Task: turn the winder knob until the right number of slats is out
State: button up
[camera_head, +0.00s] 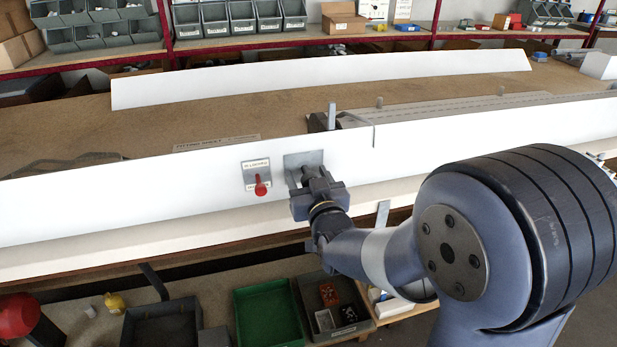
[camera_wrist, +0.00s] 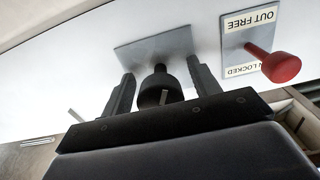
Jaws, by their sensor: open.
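The black winder knob (camera_wrist: 158,88) stands out from a grey metal plate (camera_wrist: 150,50) on a white upright panel. My gripper (camera_wrist: 160,70) is open, with one finger on each side of the knob; I cannot tell whether either finger touches it. In the head view my gripper (camera_head: 304,172) is in front of the same plate (camera_head: 312,157) and hides the knob. Left of it, a red lever (camera_head: 261,186) sits on a label plate (camera_head: 256,168); the wrist view shows "OUT FREE" and "LOCKED" there. Grey ribbed strips, possibly the slats (camera_head: 450,108), lie behind the panel.
The long white panel (camera_head: 120,195) runs across the bench, with a second white profile (camera_head: 320,78) farther back. A grey post (camera_head: 331,116) rises behind the panel. A green bin (camera_head: 268,312) and dark bins stand below. Shelves with grey bins line the back.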

jog(key=shift+c, duration=0.5)
jog(key=c, duration=0.9)
jog(key=shift+o, duration=0.2)
jog(key=shift+f+m+b, duration=0.1)
jog(key=shift+m+b, duration=0.2)
jog(key=shift+b, duration=0.25)
